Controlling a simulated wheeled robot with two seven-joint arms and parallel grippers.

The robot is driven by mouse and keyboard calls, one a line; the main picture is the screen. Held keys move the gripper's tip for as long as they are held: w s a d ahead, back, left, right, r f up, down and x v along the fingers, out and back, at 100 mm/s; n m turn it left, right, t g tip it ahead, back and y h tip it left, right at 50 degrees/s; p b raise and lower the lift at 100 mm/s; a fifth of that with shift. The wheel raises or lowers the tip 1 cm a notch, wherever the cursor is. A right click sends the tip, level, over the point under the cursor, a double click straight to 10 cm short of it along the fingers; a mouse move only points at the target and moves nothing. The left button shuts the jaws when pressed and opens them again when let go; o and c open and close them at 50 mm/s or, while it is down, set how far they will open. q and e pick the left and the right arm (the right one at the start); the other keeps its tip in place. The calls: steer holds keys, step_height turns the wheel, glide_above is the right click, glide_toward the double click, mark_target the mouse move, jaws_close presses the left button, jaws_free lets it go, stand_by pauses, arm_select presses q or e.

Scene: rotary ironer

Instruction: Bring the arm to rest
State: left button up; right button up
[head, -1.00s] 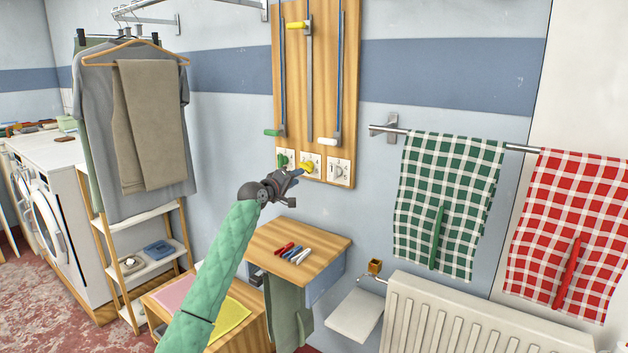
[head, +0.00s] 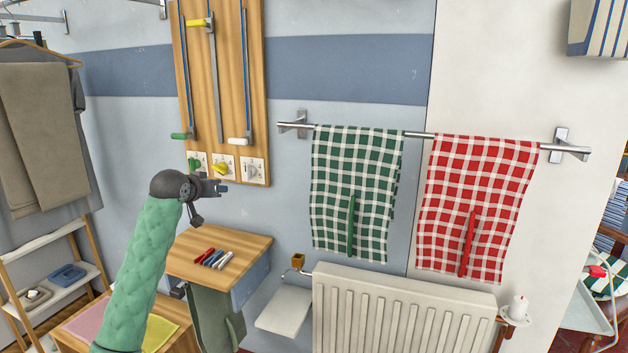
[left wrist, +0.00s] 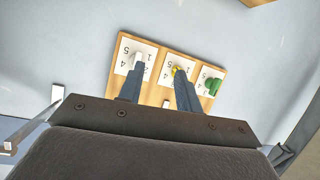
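My left gripper (head: 218,188) is in front of the lower part of the wooden wall panel (head: 262,60), just below the yellow knob (head: 220,168). In the left wrist view its two fingers (left wrist: 159,85) are apart, with nothing held between them. The white knob (left wrist: 140,61), yellow knob (left wrist: 177,72) and green knob (left wrist: 212,86) show past the fingertips on numbered plates. Whether a fingertip touches a knob is hard to tell, but in the head view the gripper looks clear of them. My right gripper is not in view.
A small wooden shelf (head: 245,245) with several pens (head: 215,258) is below the gripper. Green (head: 355,180) and red (head: 480,190) checked towels hang on a rail above a radiator (head: 400,310). Clothes (head: 45,130) hang at the left. Room in front of the wall looks free.

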arm_select(q)
steer(key=s+d+f+g+p, duration=0.3)
steer(key=s+f, duration=0.9)
steer(key=s, duration=0.9)
steer(key=s+d+f+g+p, duration=0.3)
steer(key=s+d+f, duration=0.3)
steer(key=s+f, duration=0.7)
steer(key=s+d+f+m+g+y+p, duration=0.1)
steer(key=s+d+f+g+p, duration=0.2)
steer(key=s+f, duration=1)
steer(key=s+d+g, duration=0.2)
steer(key=s, duration=1.4)
steer(key=shift+s+d+f, duration=0.15)
steer(key=shift+s+d, duration=0.05)
steer(key=shift+d, duration=0.05)
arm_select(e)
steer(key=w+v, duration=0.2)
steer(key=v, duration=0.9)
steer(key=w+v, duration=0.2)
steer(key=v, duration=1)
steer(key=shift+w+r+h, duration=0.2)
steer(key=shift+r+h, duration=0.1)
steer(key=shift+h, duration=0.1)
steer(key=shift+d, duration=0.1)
